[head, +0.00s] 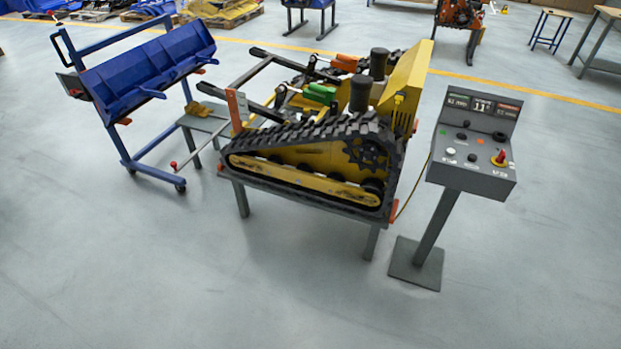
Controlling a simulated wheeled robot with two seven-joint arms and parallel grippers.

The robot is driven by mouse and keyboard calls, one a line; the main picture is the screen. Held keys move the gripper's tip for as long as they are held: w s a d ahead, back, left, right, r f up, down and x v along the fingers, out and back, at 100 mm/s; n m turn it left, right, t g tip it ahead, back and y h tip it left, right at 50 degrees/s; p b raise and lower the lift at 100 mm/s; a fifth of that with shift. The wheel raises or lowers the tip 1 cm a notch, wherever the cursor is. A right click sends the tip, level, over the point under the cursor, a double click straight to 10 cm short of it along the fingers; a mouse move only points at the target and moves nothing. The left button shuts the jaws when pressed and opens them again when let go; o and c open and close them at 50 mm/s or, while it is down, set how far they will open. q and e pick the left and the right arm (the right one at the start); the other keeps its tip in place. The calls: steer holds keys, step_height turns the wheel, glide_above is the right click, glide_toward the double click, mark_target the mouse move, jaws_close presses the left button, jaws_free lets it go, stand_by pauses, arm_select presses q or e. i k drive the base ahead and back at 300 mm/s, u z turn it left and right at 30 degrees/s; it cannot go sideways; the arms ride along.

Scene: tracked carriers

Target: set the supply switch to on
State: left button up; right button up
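A grey control box (472,150) stands on a post at the right in the head view. Its sloped face carries several buttons and knobs. A dark display strip (483,104) with small digits is along the top of the box. Neither of my grippers shows in the head view.
A yellow tracked carrier (300,185) sits on a grey stand left of the box, with a yellow cable between them. A blue bucket (150,72) hangs on a wheeled blue frame at the left. The box's post has a flat base plate (415,264). The floor in front is clear.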

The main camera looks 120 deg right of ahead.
mark_target(502, 157)
steer(key=z, duration=4.6)
steer(key=i, duration=1.75)
steer(key=z, duration=0.8)
